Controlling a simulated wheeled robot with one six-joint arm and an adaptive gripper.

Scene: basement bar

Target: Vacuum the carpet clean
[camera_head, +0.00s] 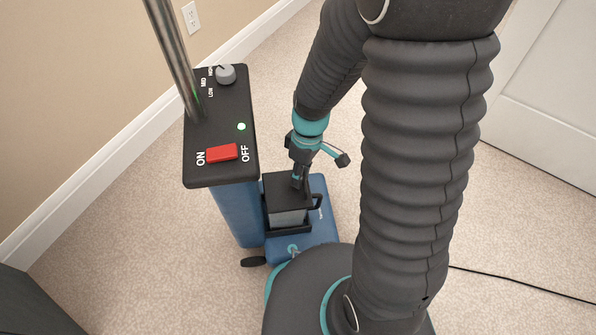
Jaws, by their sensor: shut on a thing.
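The vacuum has a blue body (237,213) and a black control panel (215,130). On the panel are a red switch (222,153) between ON and OFF, a lit green light (241,126) and a grey knob (226,74) beside LOW and MID marks. A dark box (287,216) with a black handle (318,202) sits low against the body. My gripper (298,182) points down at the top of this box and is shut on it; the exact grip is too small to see. The beige speckled carpet (130,235) shows no clear dirt.
A metal pole (172,52) rises from the panel. A wall with white baseboard (92,179) runs along the left, and a white door (545,105) stands right. A black cord (520,283) crosses the carpet at lower right. A dark object (32,305) fills the lower left corner.

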